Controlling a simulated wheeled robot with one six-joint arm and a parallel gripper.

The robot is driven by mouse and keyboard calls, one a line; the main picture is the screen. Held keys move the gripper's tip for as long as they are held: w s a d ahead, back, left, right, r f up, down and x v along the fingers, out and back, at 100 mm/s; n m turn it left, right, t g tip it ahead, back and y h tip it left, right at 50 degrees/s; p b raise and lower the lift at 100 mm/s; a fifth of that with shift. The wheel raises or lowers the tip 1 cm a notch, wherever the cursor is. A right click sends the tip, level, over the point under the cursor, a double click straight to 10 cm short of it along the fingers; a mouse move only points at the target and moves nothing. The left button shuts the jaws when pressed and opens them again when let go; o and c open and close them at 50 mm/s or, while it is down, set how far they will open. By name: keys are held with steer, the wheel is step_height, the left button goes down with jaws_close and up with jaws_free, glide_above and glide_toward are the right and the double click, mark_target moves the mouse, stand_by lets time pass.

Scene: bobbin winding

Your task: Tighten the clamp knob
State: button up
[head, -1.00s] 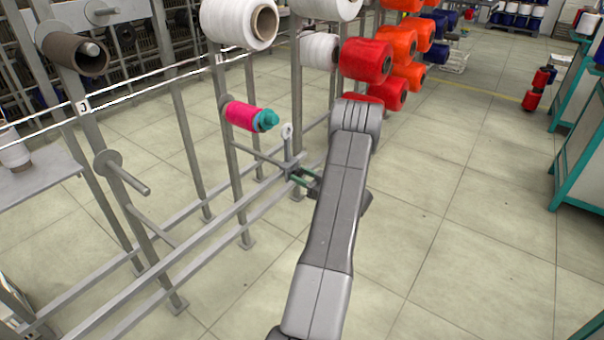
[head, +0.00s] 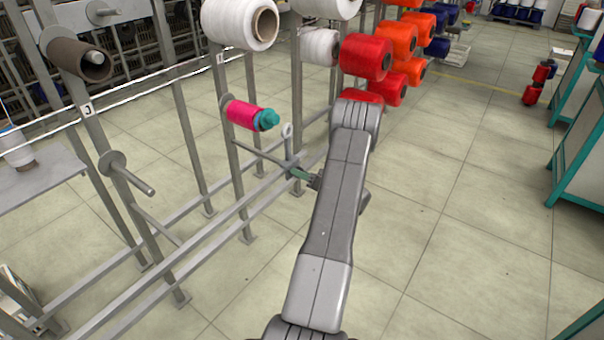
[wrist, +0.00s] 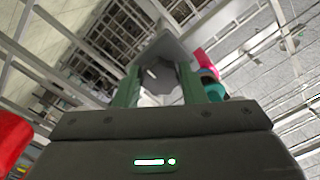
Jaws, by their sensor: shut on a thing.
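The clamp knob (wrist: 159,80) is a grey, faceted piece at the foot of the upright eyelet post (head: 288,147). In the wrist view it sits between the two green fingers of my gripper (wrist: 160,88). My gripper (head: 297,173) is shut on it in the head view, where the fingers and arm hide the knob. A pale plate of the clamp shows just beyond the fingertips in the wrist view. The post carries a white ring at its top and joins a thin horizontal bar from the rack.
A pink bobbin (head: 245,115) with a teal end piece (head: 268,120) sits on a rack peg, up and left of my gripper. White spools (head: 240,24) and red spools (head: 366,57) hang behind. Rack rails run at left.

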stand_by(0.5)
steer(key=o, duration=1)
steer(key=p+v, duration=0.1)
steer(key=v, duration=1.3)
steer(key=b+x, duration=0.1)
steer(key=x, duration=1.3)
